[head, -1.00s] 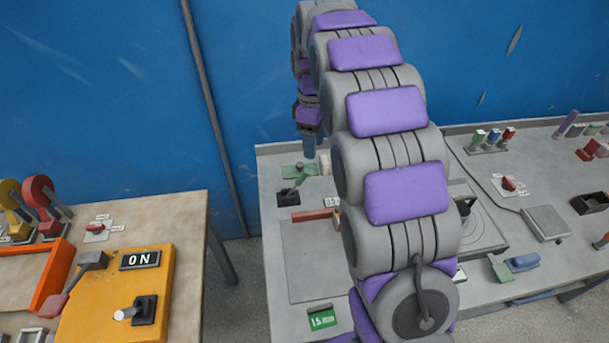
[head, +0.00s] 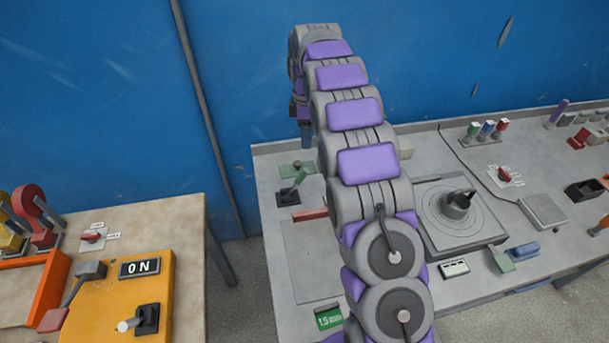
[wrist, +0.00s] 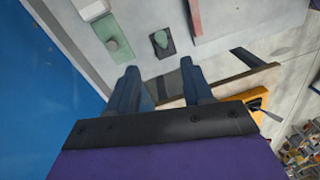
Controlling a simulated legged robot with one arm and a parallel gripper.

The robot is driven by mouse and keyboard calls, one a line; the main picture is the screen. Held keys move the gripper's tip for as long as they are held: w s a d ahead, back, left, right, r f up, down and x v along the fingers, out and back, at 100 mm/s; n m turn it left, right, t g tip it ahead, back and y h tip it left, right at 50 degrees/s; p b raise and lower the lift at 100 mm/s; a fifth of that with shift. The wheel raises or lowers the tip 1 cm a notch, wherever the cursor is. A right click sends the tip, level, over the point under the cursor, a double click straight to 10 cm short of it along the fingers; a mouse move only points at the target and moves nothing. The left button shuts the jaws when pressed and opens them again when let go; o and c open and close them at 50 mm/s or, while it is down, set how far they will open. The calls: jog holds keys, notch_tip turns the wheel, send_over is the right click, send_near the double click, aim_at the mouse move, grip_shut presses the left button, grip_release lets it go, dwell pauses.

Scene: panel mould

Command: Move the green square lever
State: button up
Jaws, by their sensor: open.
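A lever with a green handle (head: 298,181) stands on a dark square base (head: 286,198) at the far left of the grey table. In the wrist view the green handle (wrist: 160,40) is seen nearly end-on over its dark base. Beside it is a green plate (wrist: 117,46) with a green knob; this plate also shows in the head view (head: 288,170). My gripper's two fingers (wrist: 158,68) are open and empty, and in the picture their tips lie just below the lever. They appear apart from it.
A red bar (head: 310,214) lies near the lever. A blue wall (head: 110,90) stands close behind the table. A round dial (head: 456,207) sits to the right. A wooden table (head: 190,225) with a yellow ON box (head: 105,295) stands at the left, across a gap.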

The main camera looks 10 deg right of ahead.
aim_at(305, 175)
jog(key=f, duration=0.5)
jog(key=s+f+b, duration=0.1)
jog(key=f, duration=0.4)
jog(key=f+b, duration=0.1)
jog(key=f, duration=0.4)
jog(key=shift+s+a, duration=0.15)
jog(key=shift+s, duration=0.05)
jog(key=shift+f, duration=0.5)
jog(key=shift+a, duration=0.2)
jog(key=shift+c, duration=1.2)
jog(key=shift+d, duration=0.15)
grip_shut()
